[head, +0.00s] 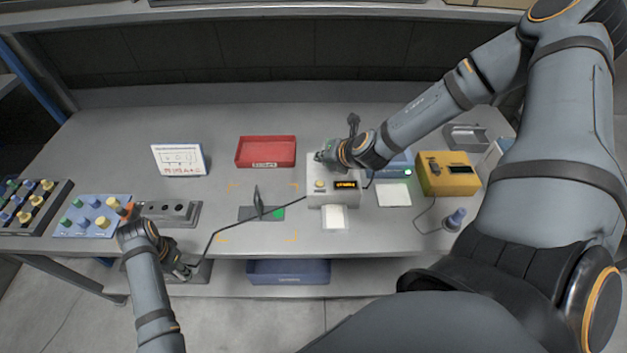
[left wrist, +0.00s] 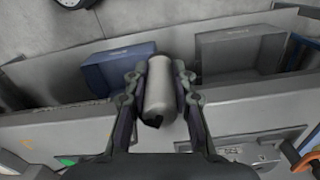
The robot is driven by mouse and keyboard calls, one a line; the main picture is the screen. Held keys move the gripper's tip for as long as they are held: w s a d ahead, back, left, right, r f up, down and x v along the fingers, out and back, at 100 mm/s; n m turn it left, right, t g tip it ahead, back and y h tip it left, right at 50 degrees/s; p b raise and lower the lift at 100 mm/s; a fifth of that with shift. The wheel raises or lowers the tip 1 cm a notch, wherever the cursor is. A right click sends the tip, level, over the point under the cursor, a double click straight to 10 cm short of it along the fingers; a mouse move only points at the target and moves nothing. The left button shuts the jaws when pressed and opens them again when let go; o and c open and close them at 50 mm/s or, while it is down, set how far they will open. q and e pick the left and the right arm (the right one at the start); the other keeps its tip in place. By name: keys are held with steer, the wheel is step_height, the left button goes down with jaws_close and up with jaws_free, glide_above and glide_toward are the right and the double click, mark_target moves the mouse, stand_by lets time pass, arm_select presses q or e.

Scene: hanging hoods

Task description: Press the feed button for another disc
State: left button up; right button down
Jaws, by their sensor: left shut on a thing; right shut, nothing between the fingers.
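A white box (head: 341,198) with a yellow button (head: 319,184) and a lit orange display (head: 346,185) stands near the middle of the table. My right gripper (head: 322,157) is shut and empty at the back left of this box's top; I cannot tell whether it touches a button there. My left gripper (head: 186,271) is low at the table's front edge. In the left wrist view, it (left wrist: 159,88) is shut on a grey cylinder (left wrist: 160,84) with a dark end. A thin black cable (head: 240,220) runs from near the left gripper to the white box. No disc is clearly visible.
A red tray (head: 266,151) stands behind a dark plate with an upright stand (head: 258,203). A white sign (head: 179,160) and coloured-knob blocks (head: 92,215) are left. A yellow box (head: 447,175) is right. A blue bin (head: 288,272) sits below the front edge.

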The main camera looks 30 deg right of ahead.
mark_target(322, 185)
steer(key=f+b, duration=0.6)
steer(key=f, duration=0.1)
steer(key=shift+s+f, duration=0.15)
steer(key=shift+s, duration=0.05)
steer(key=shift+f+b, duration=0.4)
steer(key=shift+b, duration=0.15)
steer(key=shift+r, duration=0.1)
steer(key=shift+s+r, duration=0.1)
stand_by(0.4)
steer(key=shift+f+b, duration=0.45)
